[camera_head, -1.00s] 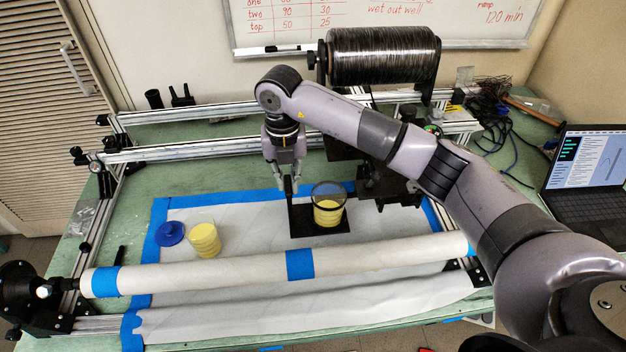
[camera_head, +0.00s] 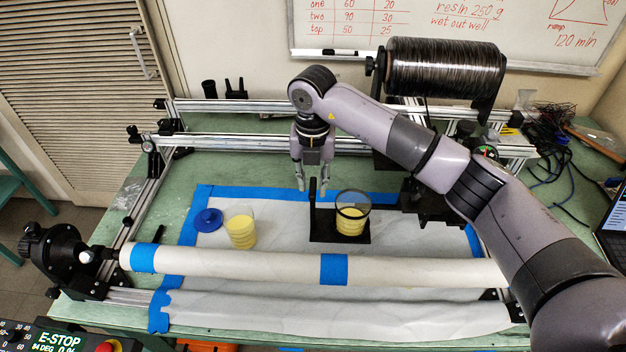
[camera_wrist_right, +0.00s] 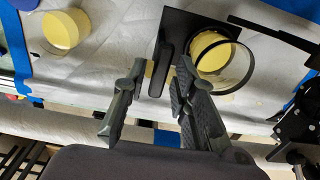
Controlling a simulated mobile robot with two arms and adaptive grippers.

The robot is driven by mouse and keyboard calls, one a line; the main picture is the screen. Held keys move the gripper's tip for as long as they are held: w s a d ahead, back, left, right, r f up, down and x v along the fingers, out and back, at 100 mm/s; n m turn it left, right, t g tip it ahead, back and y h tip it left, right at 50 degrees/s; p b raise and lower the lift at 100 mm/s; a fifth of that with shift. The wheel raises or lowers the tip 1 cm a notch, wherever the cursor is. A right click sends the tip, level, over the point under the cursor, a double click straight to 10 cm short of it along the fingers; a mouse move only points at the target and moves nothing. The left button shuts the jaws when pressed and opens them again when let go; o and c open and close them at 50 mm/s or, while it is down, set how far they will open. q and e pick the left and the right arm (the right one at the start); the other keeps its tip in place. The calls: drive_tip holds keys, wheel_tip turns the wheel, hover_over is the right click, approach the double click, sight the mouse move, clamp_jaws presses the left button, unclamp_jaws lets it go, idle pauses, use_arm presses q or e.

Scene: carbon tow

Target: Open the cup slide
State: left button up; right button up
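The cup slide is a black plate (camera_head: 325,236) with an upright black handle (camera_head: 312,193) at its left end. A clear cup of yellow resin (camera_head: 350,220) stands on it inside a dark ring. In the right wrist view the handle (camera_wrist_right: 161,70) appears between the fingertips, left of the cup (camera_wrist_right: 212,52). My right gripper (camera_head: 313,187) is open, pointing down at the handle; its fingers (camera_wrist_right: 160,68) are apart. I cannot tell whether either touches the handle. My left gripper is not in view.
A second yellow cup (camera_head: 240,230) and a blue lid (camera_head: 207,220) sit to the left on the white sheet. A white roller (camera_head: 240,264) crosses in front. Rails (camera_head: 250,143) run behind. A black fibre spool (camera_head: 445,68) is at the back right.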

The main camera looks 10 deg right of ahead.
drive_tip(key=shift+o, duration=0.5)
drive_tip(key=shift+r, duration=0.15)
wheel_tip(320, 180, up, 12)
idle(0.5)
